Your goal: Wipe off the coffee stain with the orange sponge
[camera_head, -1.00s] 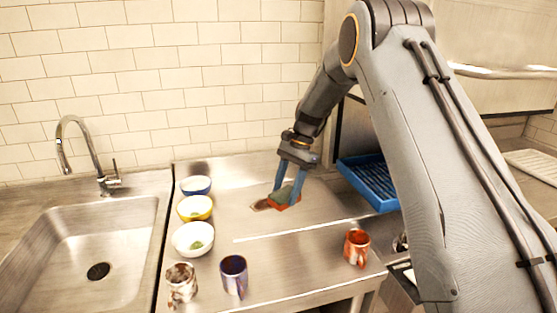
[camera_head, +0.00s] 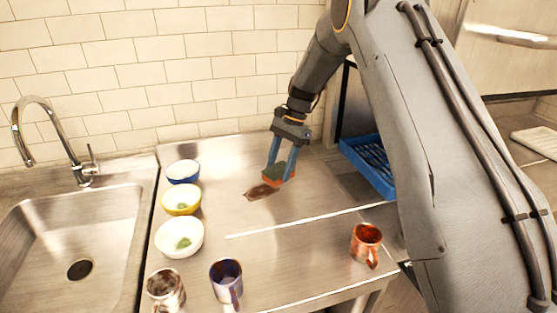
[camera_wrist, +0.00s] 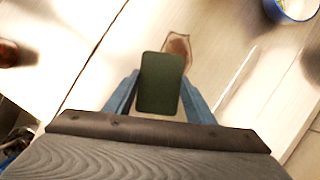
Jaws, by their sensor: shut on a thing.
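My gripper (camera_head: 280,172) is shut on the orange sponge (camera_head: 273,181), which has a dark green top face. In the wrist view the sponge (camera_wrist: 160,83) sits between the blue fingers, green side toward the camera. The brown coffee stain (camera_head: 258,193) lies on the steel counter just left of and in front of the sponge. In the wrist view the stain (camera_wrist: 178,44) shows just beyond the sponge's far edge, partly hidden by it. I cannot tell whether the sponge touches the counter.
Blue (camera_head: 183,171), yellow (camera_head: 181,199) and white (camera_head: 179,238) bowls stand left of the stain. A purple mug (camera_head: 227,281), a mottled mug (camera_head: 166,291) and a red mug (camera_head: 366,245) stand near the front. A blue rack (camera_head: 367,165) is at right, a sink (camera_head: 70,235) at left.

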